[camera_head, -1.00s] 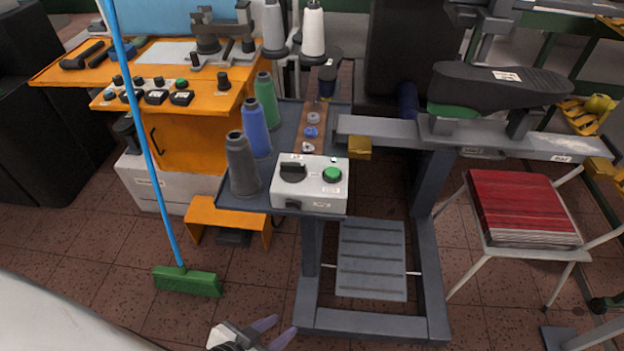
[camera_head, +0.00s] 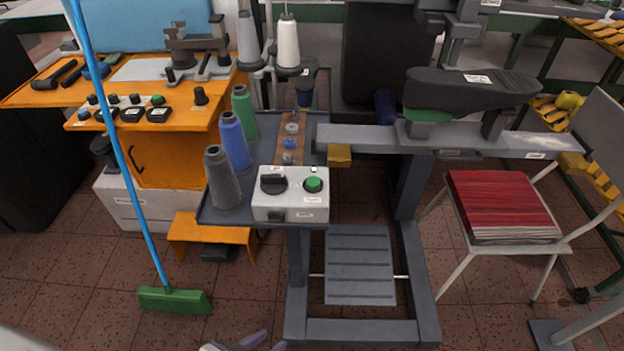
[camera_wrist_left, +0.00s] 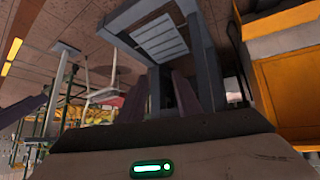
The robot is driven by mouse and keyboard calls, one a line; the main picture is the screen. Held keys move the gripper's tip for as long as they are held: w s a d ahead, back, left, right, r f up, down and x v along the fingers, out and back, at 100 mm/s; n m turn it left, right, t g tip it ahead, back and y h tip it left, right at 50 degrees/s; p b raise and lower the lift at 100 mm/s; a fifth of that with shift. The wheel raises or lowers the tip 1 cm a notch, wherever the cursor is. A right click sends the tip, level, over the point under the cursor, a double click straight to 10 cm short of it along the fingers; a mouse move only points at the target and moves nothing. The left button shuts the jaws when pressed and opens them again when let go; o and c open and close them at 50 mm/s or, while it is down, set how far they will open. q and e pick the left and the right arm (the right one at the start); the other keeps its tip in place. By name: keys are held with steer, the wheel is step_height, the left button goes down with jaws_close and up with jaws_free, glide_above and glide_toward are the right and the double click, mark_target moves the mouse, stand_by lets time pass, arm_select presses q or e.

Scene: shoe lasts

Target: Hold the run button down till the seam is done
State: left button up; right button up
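A white control box (camera_head: 290,206) sits on the front of the grey machine table. A round green button (camera_head: 313,185) is on its top at the right, and a black knob (camera_head: 272,184) at the left. The labels are too small to read. My left gripper (camera_head: 266,343) is at the bottom edge, mostly cut off. It is low in front of the machine stand, well apart from the box. In the left wrist view its two purple-grey fingers (camera_wrist_left: 158,100) stand apart with nothing between them.
Grey, blue and green thread cones (camera_head: 233,142) stand left of the box. A grey arm (camera_head: 360,139) carrying a black shoe last (camera_head: 465,92) extends right. A broom (camera_head: 174,299) leans at the left. A chair with a red stack (camera_head: 500,205) stands right.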

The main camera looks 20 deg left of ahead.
arm_select(q)
jaws_close()
stand_by(1.7)
